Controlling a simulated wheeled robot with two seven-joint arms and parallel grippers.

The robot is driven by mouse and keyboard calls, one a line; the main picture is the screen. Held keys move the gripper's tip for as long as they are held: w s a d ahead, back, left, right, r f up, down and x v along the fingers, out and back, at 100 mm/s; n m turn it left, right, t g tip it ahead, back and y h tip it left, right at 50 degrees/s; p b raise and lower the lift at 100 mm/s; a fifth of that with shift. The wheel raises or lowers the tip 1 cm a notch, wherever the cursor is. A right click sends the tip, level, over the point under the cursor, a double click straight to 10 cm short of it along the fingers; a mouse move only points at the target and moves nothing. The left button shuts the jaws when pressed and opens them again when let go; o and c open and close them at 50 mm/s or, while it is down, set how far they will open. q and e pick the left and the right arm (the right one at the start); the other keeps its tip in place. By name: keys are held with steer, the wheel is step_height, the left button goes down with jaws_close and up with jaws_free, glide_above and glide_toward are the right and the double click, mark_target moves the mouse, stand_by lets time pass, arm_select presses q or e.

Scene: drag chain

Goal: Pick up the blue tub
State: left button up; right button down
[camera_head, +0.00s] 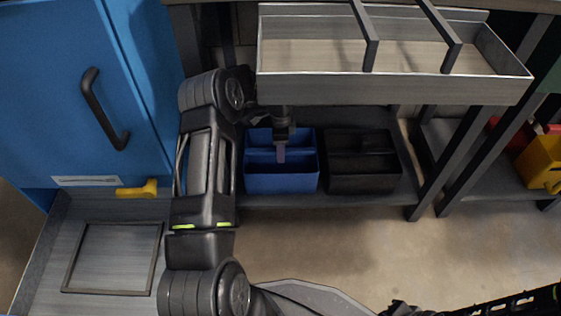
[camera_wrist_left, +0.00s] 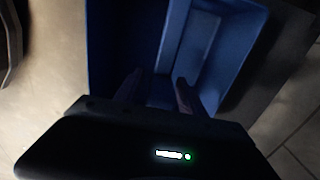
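The blue tub (camera_head: 282,183) sits on the lower shelf of the bench, below the grey tray. It is open-topped with a raised middle divider, and it fills the upper part of the left wrist view (camera_wrist_left: 115,45). My left gripper (camera_head: 281,152) reaches down over the middle of the tub. In the left wrist view its two fingers (camera_wrist_left: 158,93) are apart, near the divider (camera_wrist_left: 173,40). I cannot tell whether they touch it. Dark parts at the bottom edge of the head view may belong to my right arm; its fingers are not clear.
A black tub (camera_head: 362,184) stands right beside the blue one. A grey tray with dark bars (camera_head: 390,88) overhangs from above. Bench legs (camera_head: 450,150) stand to the right. A blue cabinet (camera_head: 70,70) is at left, and a yellow bin (camera_head: 540,165) at far right.

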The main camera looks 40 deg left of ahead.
arm_select(q)
jaws_close()
stand_by(1.2)
